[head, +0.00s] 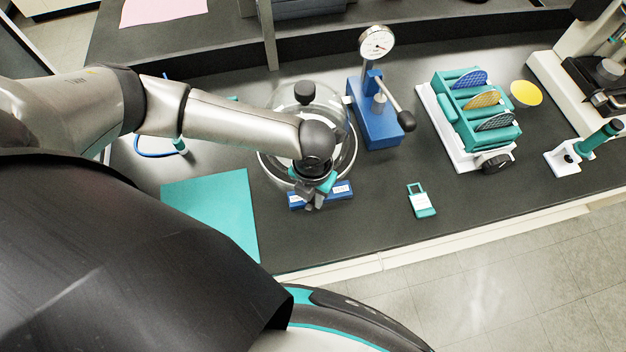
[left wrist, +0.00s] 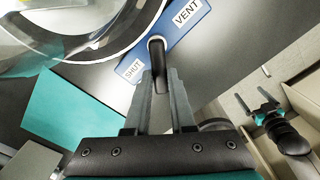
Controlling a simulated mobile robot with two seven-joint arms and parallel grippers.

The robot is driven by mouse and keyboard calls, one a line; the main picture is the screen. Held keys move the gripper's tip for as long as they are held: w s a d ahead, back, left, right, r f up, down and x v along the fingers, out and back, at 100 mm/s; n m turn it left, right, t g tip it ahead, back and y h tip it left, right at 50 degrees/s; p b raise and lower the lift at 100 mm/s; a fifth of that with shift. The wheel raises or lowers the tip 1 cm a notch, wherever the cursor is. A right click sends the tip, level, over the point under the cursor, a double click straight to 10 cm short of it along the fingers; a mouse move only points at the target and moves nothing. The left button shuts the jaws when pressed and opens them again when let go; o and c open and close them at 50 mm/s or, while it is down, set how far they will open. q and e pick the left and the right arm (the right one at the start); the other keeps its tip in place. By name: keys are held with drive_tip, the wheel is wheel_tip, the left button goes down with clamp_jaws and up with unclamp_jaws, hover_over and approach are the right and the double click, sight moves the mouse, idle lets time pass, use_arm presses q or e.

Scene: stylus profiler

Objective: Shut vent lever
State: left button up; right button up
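The vent lever (left wrist: 157,55) is a short dark handle on a blue plate (left wrist: 168,34) labelled SHUT at the left and VENT at the right. In the left wrist view it points down the picture, near the middle of the plate. My left gripper (left wrist: 160,78) has its fingers on both sides of the handle, and the handle fills the gap. In the head view my left gripper (head: 312,198) covers the lever in front of the blue plate (head: 340,190). My right gripper (left wrist: 255,102) shows at the right of the left wrist view, fingers apart and empty.
A glass bell jar (head: 345,125) stands right behind the plate. A blue dial gauge stand (head: 378,125) is to its right, and a teal mat (head: 215,205) lies to the left. A small teal tag (head: 421,200) lies on the clear bench front.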

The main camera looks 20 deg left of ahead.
sight(313, 200)
use_arm(q)
drive_tip(key=o, duration=0.5)
wheel_tip(313, 200, up, 15)
drive_tip(key=shift+r+p, duration=0.15)
drive_tip(key=shift+p, duration=0.25)
